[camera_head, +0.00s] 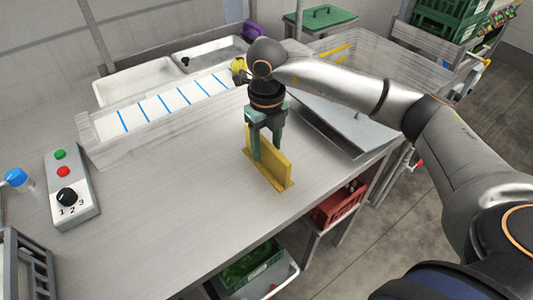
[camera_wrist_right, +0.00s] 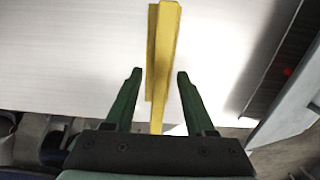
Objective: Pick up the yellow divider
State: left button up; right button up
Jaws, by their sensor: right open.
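The yellow divider (camera_head: 281,168) stands upright on its flat foot on the steel table, near the table's front right edge. My right gripper (camera_head: 267,150) points down at it and is open, with one green finger in front of the divider's far part. In the right wrist view the divider (camera_wrist_right: 165,45) runs between the two spread fingers of my right gripper (camera_wrist_right: 160,75), with gaps on both sides. I see no clear contact. My left gripper is not in view.
A grey control box (camera_head: 72,187) with buttons and a knob stands at the left, beside a blue-capped bottle (camera_head: 16,178). A white strip with blue lines (camera_head: 165,107) lies at the back. The middle of the steel table (camera_head: 175,210) is clear.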

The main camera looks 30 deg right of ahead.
aim_at(267, 154)
jog(key=shift+f, duration=1.5)
jog(key=shift+c, duration=0.3)
grip_shut()
